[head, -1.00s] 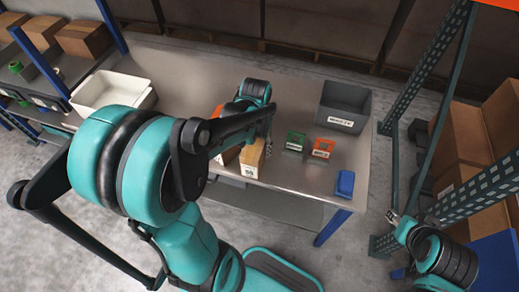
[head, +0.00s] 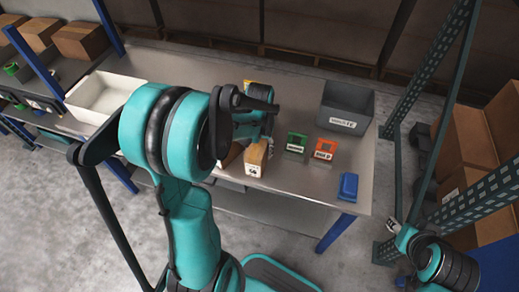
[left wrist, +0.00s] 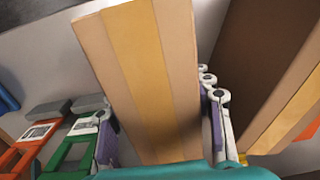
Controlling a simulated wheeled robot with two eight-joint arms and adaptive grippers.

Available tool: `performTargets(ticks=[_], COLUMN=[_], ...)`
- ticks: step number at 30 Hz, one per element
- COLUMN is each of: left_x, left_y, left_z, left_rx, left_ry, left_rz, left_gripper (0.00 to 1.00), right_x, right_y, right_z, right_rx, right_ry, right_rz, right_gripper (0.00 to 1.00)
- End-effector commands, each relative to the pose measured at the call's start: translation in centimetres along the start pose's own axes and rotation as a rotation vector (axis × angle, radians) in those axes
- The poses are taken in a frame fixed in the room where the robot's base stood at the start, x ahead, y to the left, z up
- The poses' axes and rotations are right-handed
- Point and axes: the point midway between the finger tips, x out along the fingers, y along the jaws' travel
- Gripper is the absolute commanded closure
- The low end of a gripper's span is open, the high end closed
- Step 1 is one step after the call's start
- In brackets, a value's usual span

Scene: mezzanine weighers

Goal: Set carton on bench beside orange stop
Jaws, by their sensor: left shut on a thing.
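A tan carton (head: 256,160) with a yellow tape band and a white label is near the bench's front edge. It fills the middle of the left wrist view (left wrist: 150,70). My left gripper (left wrist: 165,135) is shut on it, one finger on each side; my arm hides much of this in the head view. I cannot tell whether the carton touches the bench (head: 300,178). The orange stop (head: 326,148) stands to its right, past the green stop (head: 297,142); it also shows in the left wrist view (left wrist: 14,158). My right gripper (head: 392,226) is off the bench at right, too small to read.
Another carton (left wrist: 262,60) stands close beside the held one, mostly hidden by my arm in the head view. A grey bin (head: 345,108) is behind the stops, a blue object (head: 347,187) at the front right corner. A white tray (head: 75,100) is at left.

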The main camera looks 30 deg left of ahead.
Motion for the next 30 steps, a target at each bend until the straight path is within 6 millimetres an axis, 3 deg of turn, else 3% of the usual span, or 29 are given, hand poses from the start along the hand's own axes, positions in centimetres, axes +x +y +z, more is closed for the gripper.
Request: performTargets(ticks=[2, 3, 5, 17, 30], left_x=[0.3, 0.3, 0.3, -0.3, -9.3], left_y=[0.0, 0.0, 0.0, 0.0, 0.0], left_z=[0.0, 0.0, 0.0, 0.0, 0.0], left_rx=[0.0, 0.0, 0.0, 0.0, 0.0], left_ry=[0.0, 0.0, 0.0, 0.0, 0.0], left_rz=[0.0, 0.0, 0.0, 0.0, 0.0], left_gripper=[0.96, 0.44, 0.28, 0.28, 0.28], right_x=[0.3, 0.2, 0.2, -0.2, -3.3], right_y=[0.0, 0.0, 0.0, 0.0, 0.0], right_z=[0.2, 0.2, 0.1, -0.1, -2.3], right_rx=[0.0, 0.0, 0.0, 0.0, 0.0], right_ry=[0.0, 0.0, 0.0, 0.0, 0.0], right_rz=[0.0, 0.0, 0.0, 0.0, 0.0], right_gripper=[0.6, 0.6, 0.6, 0.6, 0.6])
